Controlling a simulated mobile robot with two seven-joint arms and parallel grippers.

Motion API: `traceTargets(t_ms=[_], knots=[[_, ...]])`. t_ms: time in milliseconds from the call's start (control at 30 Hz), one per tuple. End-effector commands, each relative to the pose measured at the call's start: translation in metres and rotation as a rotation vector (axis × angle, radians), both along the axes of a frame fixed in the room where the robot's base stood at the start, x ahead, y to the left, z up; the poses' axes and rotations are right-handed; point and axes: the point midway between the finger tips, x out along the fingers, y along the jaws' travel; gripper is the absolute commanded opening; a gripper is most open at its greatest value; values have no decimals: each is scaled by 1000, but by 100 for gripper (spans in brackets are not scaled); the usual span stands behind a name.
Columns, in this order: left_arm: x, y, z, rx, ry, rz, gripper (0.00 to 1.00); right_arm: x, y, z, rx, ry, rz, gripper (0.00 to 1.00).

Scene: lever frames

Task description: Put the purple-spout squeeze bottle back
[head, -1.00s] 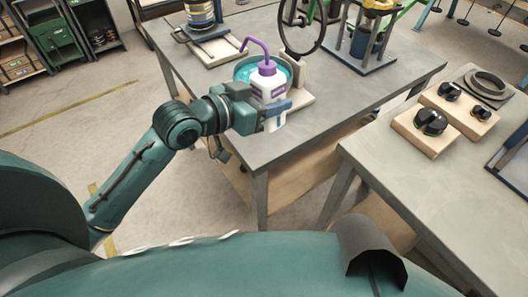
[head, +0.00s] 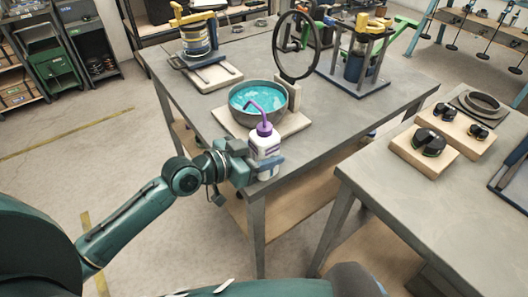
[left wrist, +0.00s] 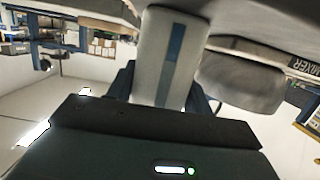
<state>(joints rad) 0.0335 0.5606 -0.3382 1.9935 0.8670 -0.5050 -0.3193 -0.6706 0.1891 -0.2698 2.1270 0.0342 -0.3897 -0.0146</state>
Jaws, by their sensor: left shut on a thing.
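The squeeze bottle (head: 265,147) is white with a purple cap and a bent purple spout. My left gripper (head: 268,166) is shut around its lower body and holds it upright in the head view, at the near edge of the table (head: 318,125), in front of the bowl. The bottle's pale body (left wrist: 165,55) also stands between the fingers in the left wrist view. I cannot tell whether its base touches the tabletop. The metal bowl (head: 262,114) of teal liquid sits on a pale board. The spout's tip overlaps the bowl in the picture. My right gripper does not show.
A yellow-topped device (head: 195,38) is at the back left, and a press-like frame (head: 358,55) at the back right. A second table (head: 400,195) with black knobs on boards (head: 424,150) is at the right.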

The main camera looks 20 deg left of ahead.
Motion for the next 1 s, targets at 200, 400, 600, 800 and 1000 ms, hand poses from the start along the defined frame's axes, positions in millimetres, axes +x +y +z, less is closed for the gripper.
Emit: traceTargets(t_ms=[200, 400, 600, 800, 1000], knots=[[0, 0, 2, -2, -5, 1, 38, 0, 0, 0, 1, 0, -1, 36], [0, 0, -1, 0, -2, 1, 60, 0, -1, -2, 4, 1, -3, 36], [0, 0, -1, -1, -2, 1, 73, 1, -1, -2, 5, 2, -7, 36], [0, 0, 0, -1, -2, 1, 73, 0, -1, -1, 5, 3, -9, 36], [-13, 12, 4, 4, -1, 2, 73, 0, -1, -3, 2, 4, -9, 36]])
